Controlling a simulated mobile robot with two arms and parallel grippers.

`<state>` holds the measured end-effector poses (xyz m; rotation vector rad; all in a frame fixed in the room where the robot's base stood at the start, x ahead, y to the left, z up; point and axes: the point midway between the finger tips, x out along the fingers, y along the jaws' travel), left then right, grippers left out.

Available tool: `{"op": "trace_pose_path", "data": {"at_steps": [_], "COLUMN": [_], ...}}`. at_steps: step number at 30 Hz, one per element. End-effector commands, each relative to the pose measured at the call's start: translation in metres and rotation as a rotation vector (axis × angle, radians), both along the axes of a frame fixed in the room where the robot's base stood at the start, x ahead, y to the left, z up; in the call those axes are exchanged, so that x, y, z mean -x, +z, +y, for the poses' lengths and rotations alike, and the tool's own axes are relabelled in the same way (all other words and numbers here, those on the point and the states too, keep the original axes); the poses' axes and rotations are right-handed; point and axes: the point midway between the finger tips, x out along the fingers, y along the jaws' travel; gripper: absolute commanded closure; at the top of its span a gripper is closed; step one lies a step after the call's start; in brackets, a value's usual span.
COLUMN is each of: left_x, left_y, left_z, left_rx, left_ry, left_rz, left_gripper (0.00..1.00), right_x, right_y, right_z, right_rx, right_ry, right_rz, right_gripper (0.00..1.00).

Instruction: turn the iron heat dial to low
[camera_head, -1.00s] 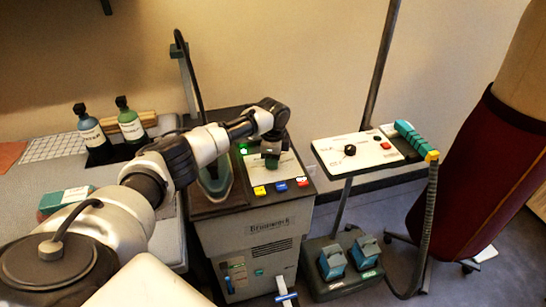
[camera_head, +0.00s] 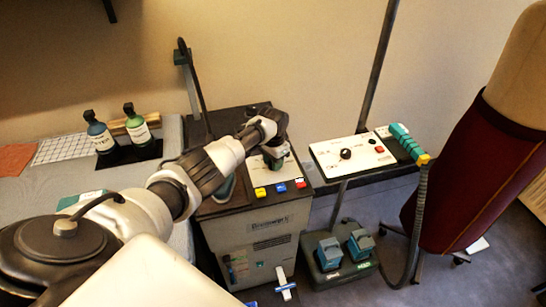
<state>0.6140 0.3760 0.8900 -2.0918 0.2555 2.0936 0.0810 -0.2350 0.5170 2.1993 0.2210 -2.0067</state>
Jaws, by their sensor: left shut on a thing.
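My left gripper (camera_head: 275,163) reaches down onto the white control panel (camera_head: 253,167) on top of the grey ironing station. It is shut on a small dark thing on that panel, which looks like the iron heat dial. The jaws and wrist hide most of the dial, so its pointer and setting cannot be read. The teal and dark iron (camera_head: 226,188) rests on the station's top left of the panel, partly behind my forearm. My right gripper is not in view.
Yellow, blue and red buttons (camera_head: 280,188) line the panel's front edge. To the right stands a steamer panel (camera_head: 330,151) with its own black knob (camera_head: 346,154) and a teal handle (camera_head: 407,142). Two bottles (camera_head: 98,131) stand at left. A maroon dress form (camera_head: 480,170) stands far right.

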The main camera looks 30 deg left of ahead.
Motion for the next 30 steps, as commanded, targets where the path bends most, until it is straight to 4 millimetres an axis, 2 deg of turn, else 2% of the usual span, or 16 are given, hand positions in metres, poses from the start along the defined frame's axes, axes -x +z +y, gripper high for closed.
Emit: {"op": "trace_pose_path", "data": {"at_steps": [12,30], "left_x": [0.0,0.0], "left_y": [0.002,0.001], "left_z": [-0.001,-0.001], "left_rx": [0.001,0.0], "left_ry": [0.395,0.922], "left_rz": [0.002,0.001], "left_gripper": [0.9,0.9], "right_x": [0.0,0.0], "right_y": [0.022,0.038], "right_z": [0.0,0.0], "right_rx": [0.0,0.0], "right_ry": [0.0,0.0], "right_rz": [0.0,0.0], "right_gripper": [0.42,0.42]}}
